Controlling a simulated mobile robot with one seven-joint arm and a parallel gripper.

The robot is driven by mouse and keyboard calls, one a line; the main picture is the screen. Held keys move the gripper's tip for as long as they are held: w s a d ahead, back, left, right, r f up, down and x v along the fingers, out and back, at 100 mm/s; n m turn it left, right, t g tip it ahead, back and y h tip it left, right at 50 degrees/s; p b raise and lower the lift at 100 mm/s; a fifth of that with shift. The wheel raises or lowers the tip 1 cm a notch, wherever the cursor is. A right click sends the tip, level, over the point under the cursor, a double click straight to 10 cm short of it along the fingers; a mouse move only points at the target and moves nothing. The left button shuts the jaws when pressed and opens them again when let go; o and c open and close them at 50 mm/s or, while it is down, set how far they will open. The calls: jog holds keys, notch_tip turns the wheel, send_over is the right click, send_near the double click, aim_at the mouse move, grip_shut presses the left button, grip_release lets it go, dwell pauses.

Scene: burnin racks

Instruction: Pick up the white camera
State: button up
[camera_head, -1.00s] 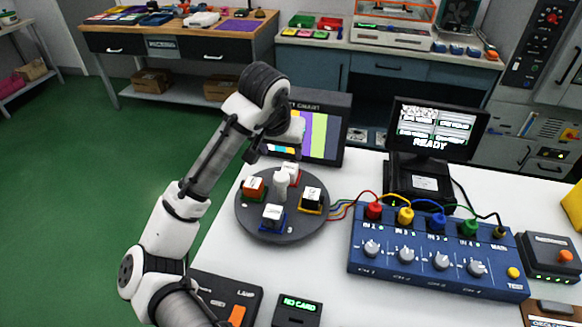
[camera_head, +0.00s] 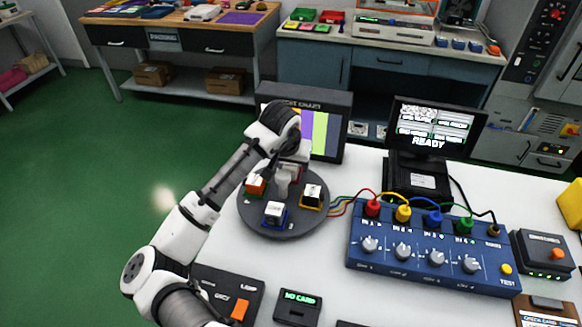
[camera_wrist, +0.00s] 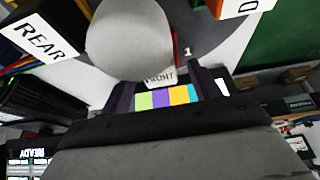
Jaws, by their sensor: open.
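The dark round turntable (camera_head: 258,224) carries several small labelled blocks around a pale central post (camera_head: 282,184). The front block (camera_head: 274,212), with a white top and blue base, looks most like the white camera, but I cannot be sure. A red block at the back is partly covered by my gripper (camera_head: 290,158), which is above the turntable's far side. In the wrist view, my open gripper (camera_wrist: 166,92) is near a block labelled FRONT (camera_wrist: 160,78); the post's pale dome (camera_wrist: 130,40) hides what lies beyond.
A colour-bar monitor (camera_head: 326,136) stands close behind the turntable. A READY screen (camera_head: 432,128) and a blue switch box (camera_head: 430,258) with coloured cables are to the right. A small NO CARD reader (camera_head: 298,307) is in front. White tabletop is clear between reader and turntable.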

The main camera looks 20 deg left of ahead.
jog(key=shift+c, duration=0.4)
jog(key=c, duration=1)
jog(key=shift+c, duration=0.2)
jog(key=shift+r, duration=0.15)
